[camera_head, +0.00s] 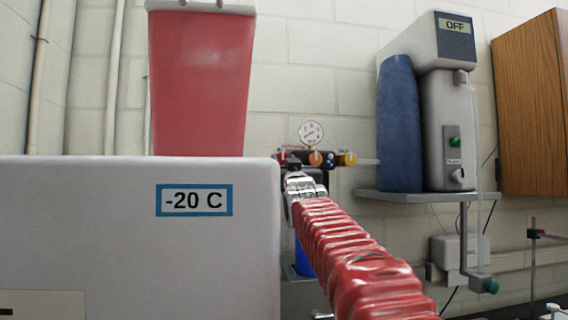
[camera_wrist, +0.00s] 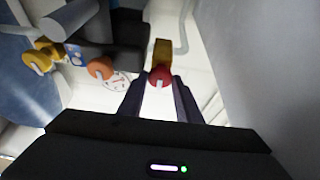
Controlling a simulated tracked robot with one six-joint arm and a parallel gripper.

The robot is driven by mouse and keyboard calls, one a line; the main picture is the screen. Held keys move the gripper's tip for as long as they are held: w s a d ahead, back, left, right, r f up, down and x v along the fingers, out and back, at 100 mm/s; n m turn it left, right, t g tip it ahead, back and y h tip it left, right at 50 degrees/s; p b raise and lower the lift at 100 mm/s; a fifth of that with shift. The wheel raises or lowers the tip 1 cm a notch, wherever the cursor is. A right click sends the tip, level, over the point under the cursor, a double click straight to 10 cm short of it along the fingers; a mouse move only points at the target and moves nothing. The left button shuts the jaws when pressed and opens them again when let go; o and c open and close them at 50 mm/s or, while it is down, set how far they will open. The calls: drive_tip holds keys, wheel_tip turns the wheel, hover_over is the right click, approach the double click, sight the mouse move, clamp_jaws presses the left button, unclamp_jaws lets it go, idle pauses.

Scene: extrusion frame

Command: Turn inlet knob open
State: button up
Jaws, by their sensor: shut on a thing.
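The red knob (camera_wrist: 160,76) sits between my two dark fingers in the wrist view, with a pale pointer mark on its face. I take it as the inlet knob, though I cannot read a label for it. My gripper (camera_wrist: 161,86) is shut on the red knob. In the head view the red knob (camera_head: 282,155) shows small and partly hidden behind my gripper (camera_head: 293,165). The same regulator has an orange knob (camera_head: 316,158) and a yellow knob (camera_head: 347,159); the wrist view shows the orange knob (camera_wrist: 101,67) and yellow knob (camera_wrist: 38,61).
A pressure gauge (camera_head: 311,132) stands above the regulator. A white box marked -20 C (camera_head: 120,240) fills the lower left, close to my arm. A shelf (camera_head: 385,197) with a blue-and-grey dispenser (camera_head: 446,120) is to the right.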

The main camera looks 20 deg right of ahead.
drive_tip(key=shift+d+n+y, duration=0.1)
drive_tip(key=shift+n+y, duration=0.75)
drive_tip(key=shift+n, duration=0.9)
drive_tip(key=shift+n+y, duration=0.85)
drive_tip(key=shift+n, duration=1.4)
drive_tip(key=shift+d+r+n+g+y, duration=0.1)
drive_tip(key=shift+n+g+y, duration=0.6)
drive_tip(key=shift+n, duration=1.65)
drive_tip(key=shift+d+n+g+y, duration=0.1)
drive_tip(key=shift+n+g+y, duration=0.6)
drive_tip(key=shift+n, duration=1.6)
drive_tip(key=shift+r+n+g+y, duration=0.1)
drive_tip(key=shift+n+g+y, duration=0.6)
drive_tip(key=shift+n, duration=1.65)
drive_tip(key=shift+f+n, duration=0.1)
drive_tip(key=shift+n, duration=0.2)
drive_tip(key=o, duration=0.8)
drive_tip(key=shift+c, duration=0.2)
drive_tip(key=shift+o, duration=1.1)
drive_tip(key=shift+r, duration=0.2)
